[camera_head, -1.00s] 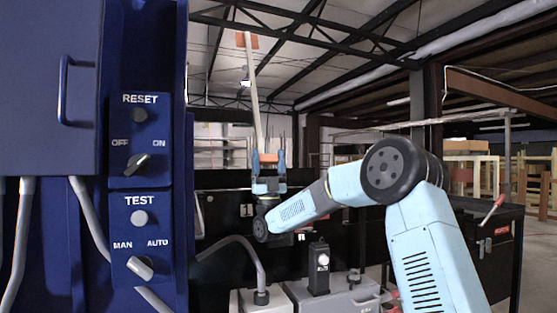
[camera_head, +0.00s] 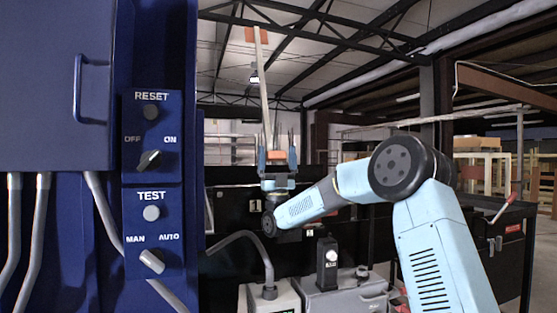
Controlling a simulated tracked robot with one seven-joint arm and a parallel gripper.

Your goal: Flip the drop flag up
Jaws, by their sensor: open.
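A long thin pale pole (camera_head: 264,92) with an orange patch at its top (camera_head: 256,35) stands nearly upright, leaning slightly left; it looks like the drop flag. My gripper (camera_head: 277,152) points up at the pole's lower end. Its two light-blue fingers are apart, one on each side of a small orange piece (camera_head: 276,156). The pole's foot is hidden behind or between the fingers. I cannot tell whether the fingers touch the pole or the orange piece.
A blue control cabinet (camera_head: 55,90) with RESET and TEST buttons and two selector knobs fills the left. Grey boxes (camera_head: 345,300) and a black post unit (camera_head: 327,262) stand below my gripper. A dark conveyor frame lies behind. Open space shows above, around the pole.

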